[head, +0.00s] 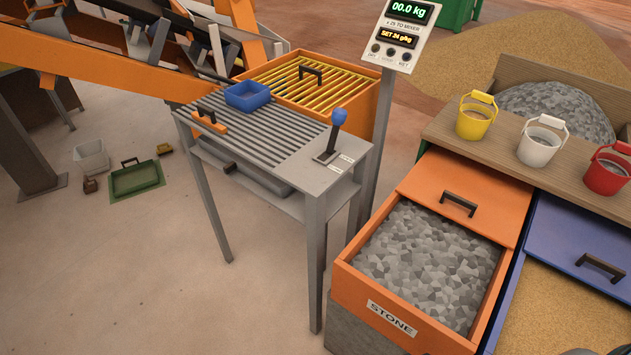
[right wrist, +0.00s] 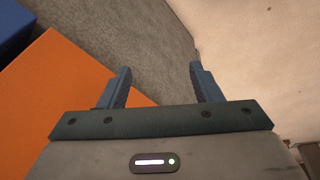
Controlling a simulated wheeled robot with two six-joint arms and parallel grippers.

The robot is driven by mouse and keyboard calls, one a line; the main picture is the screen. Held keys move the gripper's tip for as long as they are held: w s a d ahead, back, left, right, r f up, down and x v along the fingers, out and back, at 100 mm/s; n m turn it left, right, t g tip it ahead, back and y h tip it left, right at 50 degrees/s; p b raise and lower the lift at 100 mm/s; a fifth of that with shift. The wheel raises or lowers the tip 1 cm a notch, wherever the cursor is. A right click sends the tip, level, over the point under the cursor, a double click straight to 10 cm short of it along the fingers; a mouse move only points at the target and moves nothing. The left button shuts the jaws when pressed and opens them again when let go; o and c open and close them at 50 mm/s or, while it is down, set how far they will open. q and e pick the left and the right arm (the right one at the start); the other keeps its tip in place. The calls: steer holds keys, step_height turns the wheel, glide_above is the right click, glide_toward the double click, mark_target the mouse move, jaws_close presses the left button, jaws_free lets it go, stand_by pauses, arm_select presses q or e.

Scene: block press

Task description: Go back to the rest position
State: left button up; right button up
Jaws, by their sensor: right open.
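My right gripper (right wrist: 160,88) shows in the right wrist view with its two blue-grey fingers spread apart. Nothing is between them. Beyond the fingers are an orange panel (right wrist: 70,100), a grey surface and pale ground. In the head view, small dark tips at the bottom right edge (head: 580,352) may be part of this gripper, in front of the sand drawer (head: 560,315). My left gripper is not in the head view.
An open orange stone drawer (head: 345,285) stands right of centre. Yellow (head: 474,124), white (head: 537,148) and red (head: 604,178) buckets stand on a wooden shelf. A grey slatted table (head: 300,165) holds a blue tray (head: 247,97). The floor at lower left is clear.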

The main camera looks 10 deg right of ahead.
steer(key=s+d+f, duration=0.1)
steer(key=s+f, duration=0.9)
steer(key=f, duration=0.2)
steer(key=s+f+g, duration=0.1)
steer(key=s+f, duration=0.9)
steer(key=f, duration=0.2)
steer(key=shift+d+f+b, duration=0.25)
steer(key=shift+d+b, duration=0.05)
steer(key=shift+d, duration=0.05)
steer(key=shift+s, duration=0.1)
